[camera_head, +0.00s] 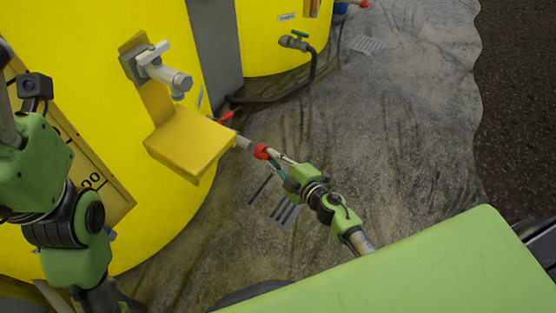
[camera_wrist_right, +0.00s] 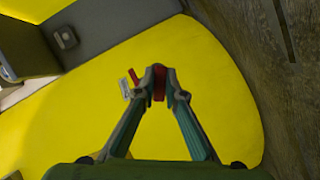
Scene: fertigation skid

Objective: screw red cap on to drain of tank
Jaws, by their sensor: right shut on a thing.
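The yellow tank (camera_head: 140,215) fills the left of the head view. Its drain (camera_head: 243,142), a grey pipe end, sticks out low on the right side below a yellow shelf. My right gripper (camera_head: 264,153) is shut on the red cap (camera_head: 261,151), in line with the drain's end. I cannot tell whether cap and pipe touch or are threaded. In the right wrist view, the red cap (camera_wrist_right: 159,83) sits between the fingertips and hides the drain behind it. My left arm shows at the left of the head view, but its gripper does not.
A red valve handle (camera_head: 226,117) sits close above the drain. The yellow shelf (camera_head: 190,147) and a white tap (camera_head: 165,70) jut from the tank. The sheeted floor at right is mostly clear.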

